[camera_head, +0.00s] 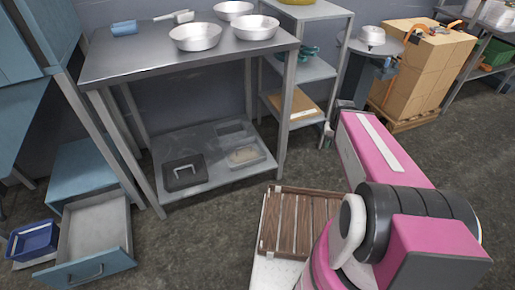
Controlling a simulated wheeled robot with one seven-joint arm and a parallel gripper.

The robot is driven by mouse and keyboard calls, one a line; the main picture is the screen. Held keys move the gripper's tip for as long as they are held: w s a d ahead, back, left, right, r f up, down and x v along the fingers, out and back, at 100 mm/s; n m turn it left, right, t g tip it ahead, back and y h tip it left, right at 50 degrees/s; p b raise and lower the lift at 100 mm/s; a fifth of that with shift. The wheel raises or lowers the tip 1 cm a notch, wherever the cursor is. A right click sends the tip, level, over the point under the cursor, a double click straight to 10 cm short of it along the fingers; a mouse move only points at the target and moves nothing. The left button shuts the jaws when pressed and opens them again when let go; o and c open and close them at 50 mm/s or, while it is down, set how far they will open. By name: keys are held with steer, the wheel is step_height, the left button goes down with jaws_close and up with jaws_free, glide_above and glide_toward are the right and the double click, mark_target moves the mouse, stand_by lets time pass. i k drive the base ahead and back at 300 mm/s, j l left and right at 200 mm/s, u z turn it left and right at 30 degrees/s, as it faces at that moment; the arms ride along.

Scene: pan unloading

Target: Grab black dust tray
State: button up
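A black tray (185,173) with a light, upright U-shaped handle sits at the front left of the metal table's lower shelf (212,183). It looks like the black dust tray. It rests flat, and nothing visibly touches it. My pink and black arm fills the lower right of the picture, well to the right of the tray. My gripper is out of view, so its fingers and anything in them cannot be seen.
The table top (150,55) overhangs the shelf, and its front legs (287,115) flank the opening. An open blue drawer (95,240) juts out left. A slatted wooden crate (300,222) stands beside my arm.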

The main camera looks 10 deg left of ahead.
mark_target(187, 172)
steer(key=u, duration=1.85)
steer(key=i+l+z, duration=0.55)
steer(key=k+l, duration=0.05)
steer(key=l, duration=0.05)
